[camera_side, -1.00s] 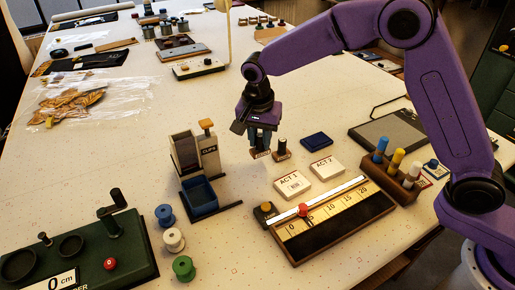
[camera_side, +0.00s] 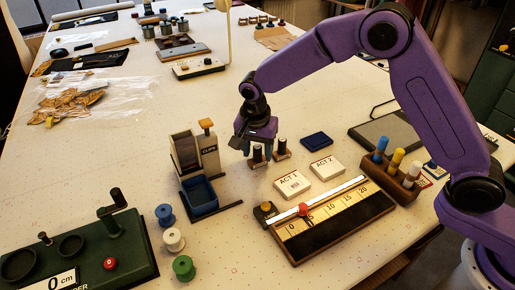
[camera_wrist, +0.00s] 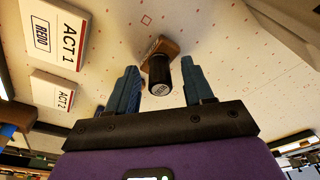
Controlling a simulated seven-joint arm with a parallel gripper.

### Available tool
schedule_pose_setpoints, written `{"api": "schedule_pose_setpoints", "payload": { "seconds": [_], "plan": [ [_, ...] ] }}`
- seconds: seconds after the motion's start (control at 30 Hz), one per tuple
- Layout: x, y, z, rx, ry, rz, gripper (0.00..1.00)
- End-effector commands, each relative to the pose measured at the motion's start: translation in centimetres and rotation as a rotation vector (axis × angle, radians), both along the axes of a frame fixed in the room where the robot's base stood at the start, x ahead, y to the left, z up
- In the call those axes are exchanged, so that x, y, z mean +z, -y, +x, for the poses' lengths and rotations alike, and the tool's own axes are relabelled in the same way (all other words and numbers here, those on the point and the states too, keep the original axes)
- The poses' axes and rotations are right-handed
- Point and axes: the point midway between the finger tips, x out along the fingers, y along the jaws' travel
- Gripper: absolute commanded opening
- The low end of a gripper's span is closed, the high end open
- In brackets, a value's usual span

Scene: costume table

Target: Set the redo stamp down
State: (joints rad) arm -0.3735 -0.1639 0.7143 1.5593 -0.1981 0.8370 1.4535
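The redo stamp (camera_side: 257,154), with a dark handle and wooden base, stands upright on the table just right of my gripper (camera_side: 243,146). It also shows in the wrist view (camera_wrist: 160,76), its handle in line with the gap between my fingers. My gripper (camera_wrist: 161,90) is open there, with clear space on both sides of the handle. A second, similar stamp (camera_side: 281,149) stands close on its right in the side view. I cannot read the label on either base. The ACT 1 block (camera_side: 293,185) bears a REDO mark in the wrist view (camera_wrist: 54,33).
The ACT 2 block (camera_side: 326,167) and a blue pad (camera_side: 316,140) lie to the right. The CLIPS dispenser (camera_side: 208,155) with its blue tray stands close left. A ruler board (camera_side: 335,222) lies in front. Bare table lies between.

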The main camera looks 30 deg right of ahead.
Motion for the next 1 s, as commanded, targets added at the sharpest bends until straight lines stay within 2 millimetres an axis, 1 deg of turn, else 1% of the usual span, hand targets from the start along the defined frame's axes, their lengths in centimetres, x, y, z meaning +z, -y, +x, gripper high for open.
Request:
{"api": "schedule_pose_setpoints", "payload": {
  "seconds": [0.23,0.37,0.47,0.8,0.9,1.0],
  "plan": [
    [0.1,0.0,0.0,0.0,0.001,0.001,0.51],
    [1.0,-0.1,0.0,0.0,0.003,0.001,0.51],
    [2.5,-0.3,-0.1,0.002,0.005,0.002,0.51],
    [9.1,-1.0,-0.9,0.0,0.004,0.003,0.51],
    [10.5,-1.1,-1.1,0.001,0.004,0.002,0.51],
    [11.4,-1.2,-1.2,0.001,0.002,0.001,0.51]
  ]
}}
